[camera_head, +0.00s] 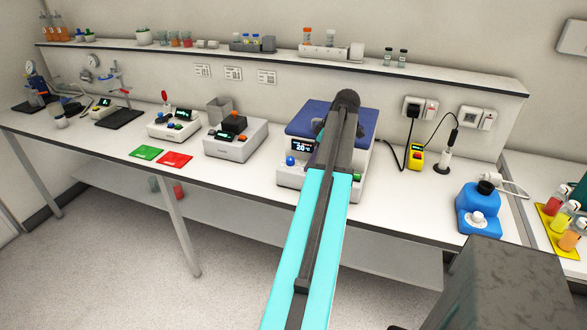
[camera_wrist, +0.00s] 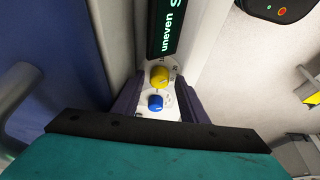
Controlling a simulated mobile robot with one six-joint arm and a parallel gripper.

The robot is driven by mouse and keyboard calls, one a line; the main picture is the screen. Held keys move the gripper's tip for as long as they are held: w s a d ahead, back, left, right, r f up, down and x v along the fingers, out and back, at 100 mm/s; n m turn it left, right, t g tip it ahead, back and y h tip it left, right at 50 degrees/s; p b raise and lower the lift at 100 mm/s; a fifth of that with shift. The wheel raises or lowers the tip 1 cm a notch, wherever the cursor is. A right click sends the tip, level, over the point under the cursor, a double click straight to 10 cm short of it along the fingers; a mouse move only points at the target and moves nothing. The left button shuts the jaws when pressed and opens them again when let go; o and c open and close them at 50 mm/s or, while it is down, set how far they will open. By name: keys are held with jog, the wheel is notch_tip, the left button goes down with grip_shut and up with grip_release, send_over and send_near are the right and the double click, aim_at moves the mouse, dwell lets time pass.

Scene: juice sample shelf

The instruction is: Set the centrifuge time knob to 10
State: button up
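The centrifuge with a blue lid (camera_head: 312,117) stands on the bench in the head view, partly hidden behind my arm. Its lit display (camera_head: 303,146) shows a 20, and a blue round part (camera_head: 290,160) sits to its left. In the wrist view a yellow knob (camera_wrist: 160,76) and a smaller blue knob (camera_wrist: 156,102) sit on a white panel beside a dark display (camera_wrist: 166,30) reading "uneven". I cannot tell which is the time knob. My gripper (camera_wrist: 158,88) is open, its dark fingers on either side of the knobs, with no clear contact. The head view hides its fingertips.
A white device (camera_head: 235,140) stands left of the centrifuge, with red (camera_head: 174,160) and green (camera_head: 145,153) mats farther left. A shelf (camera_head: 280,58) runs above the bench.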

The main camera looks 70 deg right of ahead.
jog(key=shift+w+r+m, duration=0.1)
jog(key=shift+m, duration=0.3)
